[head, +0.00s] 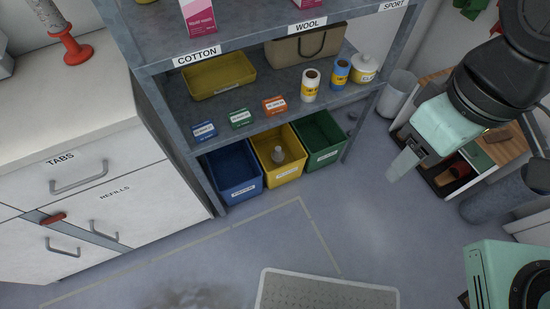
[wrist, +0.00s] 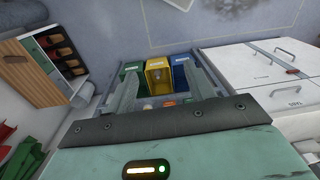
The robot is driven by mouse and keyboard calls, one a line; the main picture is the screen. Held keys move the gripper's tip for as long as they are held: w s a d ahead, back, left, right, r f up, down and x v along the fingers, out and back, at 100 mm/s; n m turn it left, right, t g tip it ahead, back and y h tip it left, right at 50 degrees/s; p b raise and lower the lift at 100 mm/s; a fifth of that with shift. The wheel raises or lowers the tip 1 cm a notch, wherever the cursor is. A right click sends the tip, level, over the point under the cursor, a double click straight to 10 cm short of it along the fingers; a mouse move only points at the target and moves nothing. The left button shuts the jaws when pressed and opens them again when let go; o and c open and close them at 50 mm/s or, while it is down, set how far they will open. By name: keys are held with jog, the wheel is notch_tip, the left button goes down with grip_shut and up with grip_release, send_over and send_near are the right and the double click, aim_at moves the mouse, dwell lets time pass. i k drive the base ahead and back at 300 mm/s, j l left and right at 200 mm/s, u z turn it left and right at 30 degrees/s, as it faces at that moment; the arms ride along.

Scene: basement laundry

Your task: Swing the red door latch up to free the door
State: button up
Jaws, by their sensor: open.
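The red latch (head: 53,218) is on the front of the white cabinet (head: 140,150) at the left of the head view. It is a short red handle lying nearly flat at the upper left of a grey diagonal strip (head: 100,238) across the lower fronts. In the wrist view, the latch (wrist: 291,71) is a small red spot at the right. My gripper (head: 402,165) is at the right of the head view, far from the latch. Its two fingers (wrist: 162,72) stand apart in the wrist view with nothing between them.
A grey shelf rack (head: 160,110) with boxes and bottles stands between the cabinet and my gripper. Blue (head: 234,178), yellow (head: 278,160) and green (head: 320,140) bins sit on its bottom level. The floor (head: 210,260) in front of the cabinet and rack is mostly clear.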

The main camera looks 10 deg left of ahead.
aim_at(53, 219)
jog(key=i+j+u, duration=0.1)
jog(key=u, duration=2.25)
jog(key=i+l+u, duration=0.3)
jog(key=i+l, duration=0.05)
